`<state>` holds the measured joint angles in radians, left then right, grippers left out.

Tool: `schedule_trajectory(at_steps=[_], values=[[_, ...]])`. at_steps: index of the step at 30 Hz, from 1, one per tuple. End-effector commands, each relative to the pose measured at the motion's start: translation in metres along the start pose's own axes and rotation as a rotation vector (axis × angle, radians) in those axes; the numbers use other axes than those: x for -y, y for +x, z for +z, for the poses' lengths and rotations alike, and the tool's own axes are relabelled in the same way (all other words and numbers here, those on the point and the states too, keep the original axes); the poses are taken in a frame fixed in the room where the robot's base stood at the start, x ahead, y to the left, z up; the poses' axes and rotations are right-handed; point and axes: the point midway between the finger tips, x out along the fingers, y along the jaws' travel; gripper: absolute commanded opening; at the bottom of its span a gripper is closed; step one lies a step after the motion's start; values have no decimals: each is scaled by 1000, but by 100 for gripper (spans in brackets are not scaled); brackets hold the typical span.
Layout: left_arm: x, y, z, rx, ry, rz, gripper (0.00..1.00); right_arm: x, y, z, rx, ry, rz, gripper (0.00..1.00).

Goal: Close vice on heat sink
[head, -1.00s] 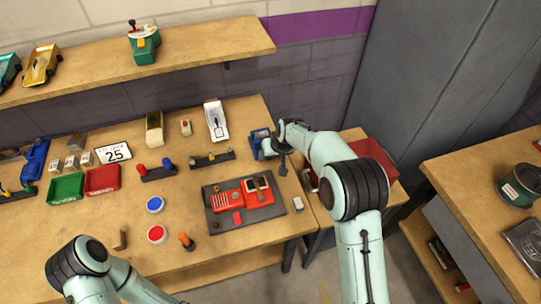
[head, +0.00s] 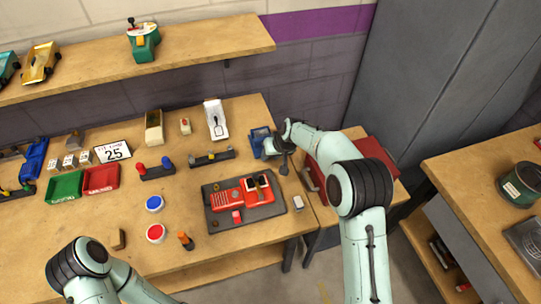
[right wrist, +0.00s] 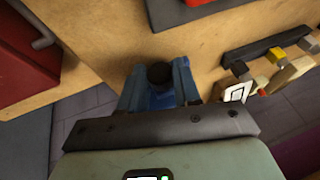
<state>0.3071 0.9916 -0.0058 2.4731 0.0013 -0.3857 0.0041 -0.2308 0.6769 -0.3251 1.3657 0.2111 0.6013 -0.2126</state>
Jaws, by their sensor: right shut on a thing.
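The blue vice (head: 260,141) stands at the right end of the workbench, close to its edge. In the right wrist view the vice (right wrist: 158,98) shows as blue parts around a dark round piece (right wrist: 160,74). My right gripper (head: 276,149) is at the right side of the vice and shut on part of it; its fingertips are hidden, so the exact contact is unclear. I cannot make out the heat sink in either view. My left arm comes in at the bottom left of the head view, but its gripper is out of the picture.
A dark tray with red parts (head: 213,219) lies in front of the vice, with a small pale block (head: 298,203) beside it. A red toolbox (head: 373,147) stands right of my right wrist. A black rack (head: 212,161) lies left of the vice.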

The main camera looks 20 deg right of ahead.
Motion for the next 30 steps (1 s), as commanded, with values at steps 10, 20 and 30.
schedule_trajectory(at_steps=[10,20,30], values=[[2,4,2,3,-1,-1,43,-1,0,1,2,16,-39,2],[2,4,2,3,-1,-1,43,-1,0,1,1,15,-38,58],[3,6,2,4,-1,-1,43,-2,-28,0,-4,15,-39,58]])
